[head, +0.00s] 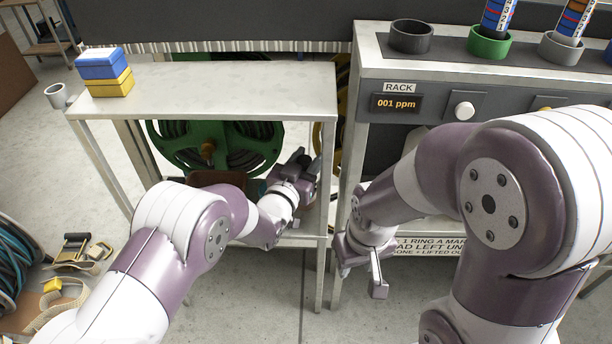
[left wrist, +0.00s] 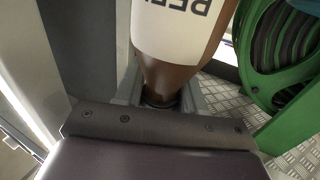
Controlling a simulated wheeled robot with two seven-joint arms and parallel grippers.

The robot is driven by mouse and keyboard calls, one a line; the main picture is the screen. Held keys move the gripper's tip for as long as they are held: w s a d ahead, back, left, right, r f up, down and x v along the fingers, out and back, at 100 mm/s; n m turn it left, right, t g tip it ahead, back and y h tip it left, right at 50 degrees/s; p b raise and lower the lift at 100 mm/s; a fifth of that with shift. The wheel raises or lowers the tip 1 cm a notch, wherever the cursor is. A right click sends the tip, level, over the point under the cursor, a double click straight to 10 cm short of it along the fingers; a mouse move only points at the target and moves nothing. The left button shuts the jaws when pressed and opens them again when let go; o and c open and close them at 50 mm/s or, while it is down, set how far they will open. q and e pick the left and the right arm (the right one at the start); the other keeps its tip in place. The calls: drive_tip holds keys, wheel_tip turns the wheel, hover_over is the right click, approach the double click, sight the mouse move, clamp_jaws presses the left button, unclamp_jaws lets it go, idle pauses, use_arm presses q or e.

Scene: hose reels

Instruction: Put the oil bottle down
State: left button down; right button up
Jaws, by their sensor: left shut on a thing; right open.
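A brown bottle with a white label (left wrist: 172,55) fills the upper middle of the left wrist view. Its label is cut off and upside down, with letters like "BEE". Its narrow neck sits between the fingers of my left gripper (left wrist: 160,101), which is shut on it. In the head view my left gripper (head: 304,168) is below the right end of the pale table top, by its right legs. The bottle is mostly hidden there. My right gripper (head: 362,266) is open and empty, low in front of the rack's left leg.
The pale table (head: 215,88) carries blue and yellow boxes (head: 104,72) at its left end; its top is otherwise clear. A green hose reel (head: 215,145) stands underneath, and shows right in the wrist view (left wrist: 278,60). The rack (head: 375,80) with cups stands right, past a narrow gap.

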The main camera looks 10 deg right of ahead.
use_arm(q)
wheel_tip(320, 180, down, 4)
drive_tip(key=shift+w+r+b, duration=0.1)
drive_tip(key=shift+r+b, duration=0.05)
drive_tip(key=shift+b, duration=0.8)
drive_tip(key=shift+r, duration=0.15)
drive_tip(key=c, duration=1.1)
unclamp_jaws()
drive_tip(key=shift+f, duration=0.2)
drive_tip(key=o, duration=0.4)
drive_tip(key=shift+o, duration=0.2)
drive_tip(key=p+v, duration=0.3)
drive_tip(key=v, duration=0.9)
drive_tip(key=shift+r+p, duration=0.2)
drive_tip(key=shift+p, duration=0.15)
